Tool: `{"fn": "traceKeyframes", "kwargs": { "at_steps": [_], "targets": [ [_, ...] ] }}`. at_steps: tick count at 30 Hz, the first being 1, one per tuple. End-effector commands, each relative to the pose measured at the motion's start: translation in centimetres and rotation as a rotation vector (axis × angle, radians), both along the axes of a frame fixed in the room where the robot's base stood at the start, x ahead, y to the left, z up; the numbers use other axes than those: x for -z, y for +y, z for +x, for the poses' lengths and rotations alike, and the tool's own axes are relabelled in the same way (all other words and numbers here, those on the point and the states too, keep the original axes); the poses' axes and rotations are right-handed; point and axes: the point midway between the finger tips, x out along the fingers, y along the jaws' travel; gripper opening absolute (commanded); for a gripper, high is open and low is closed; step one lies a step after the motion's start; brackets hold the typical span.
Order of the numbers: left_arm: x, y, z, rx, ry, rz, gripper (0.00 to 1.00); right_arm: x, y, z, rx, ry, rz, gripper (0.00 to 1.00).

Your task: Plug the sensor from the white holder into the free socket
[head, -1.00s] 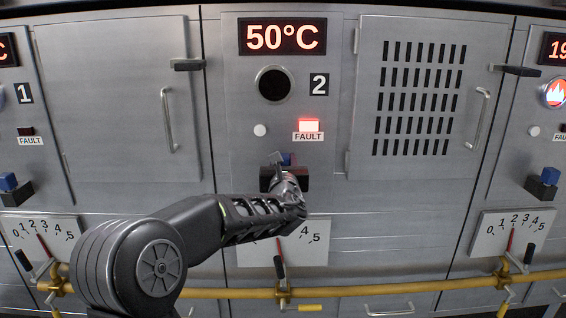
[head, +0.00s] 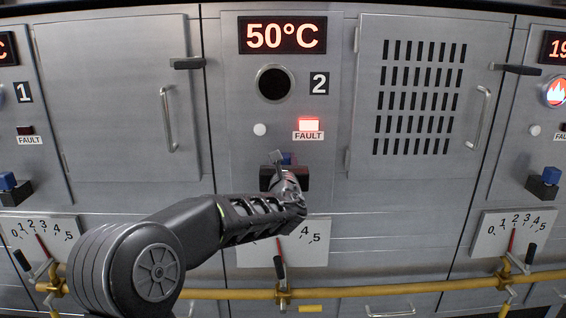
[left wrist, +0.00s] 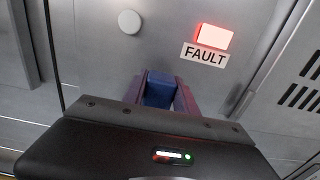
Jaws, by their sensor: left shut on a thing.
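The blue sensor (left wrist: 160,90) shows between the two fingers of my left gripper (left wrist: 161,98) in the left wrist view, and the gripper is shut on it. In the head view a bit of the blue sensor (head: 287,158) shows just behind my left gripper (head: 282,164). This is at the black socket block (head: 301,181) on panel 2, under the lit FAULT lamp (head: 308,125). My gripper covers much of the block, so I cannot tell whether the sensor is seated. The white holder is not in view. My right gripper is not in view.
Panels at left and right each carry a black socket with a blue sensor (head: 8,182) (head: 545,178). A yellow pipe (head: 390,293) with levers runs along the bottom. The display (head: 282,36) reads 50°C. Cabinet door handles (head: 168,120) stick out on both sides.

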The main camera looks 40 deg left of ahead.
Motion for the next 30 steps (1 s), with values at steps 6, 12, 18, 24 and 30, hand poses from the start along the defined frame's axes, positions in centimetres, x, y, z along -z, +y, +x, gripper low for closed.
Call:
{"fn": "traceKeyframes", "kwargs": {
  "at_steps": [6,12,18,24,30],
  "targets": [
    [-0.08,0.01,-0.01,0.000,-0.001,0.000,0.00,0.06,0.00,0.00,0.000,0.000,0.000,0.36],
    [-0.09,0.02,-0.01,-0.001,-0.001,0.000,0.00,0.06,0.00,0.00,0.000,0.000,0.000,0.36],
    [-0.03,0.02,-0.01,-0.001,-0.001,0.000,0.00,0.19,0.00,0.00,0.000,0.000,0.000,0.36],
    [0.04,0.02,-0.02,-0.001,-0.001,0.000,0.00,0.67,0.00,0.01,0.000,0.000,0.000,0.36],
    [-0.09,0.03,-0.02,-0.001,-0.001,0.000,0.00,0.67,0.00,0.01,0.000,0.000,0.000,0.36]
  ]
}}
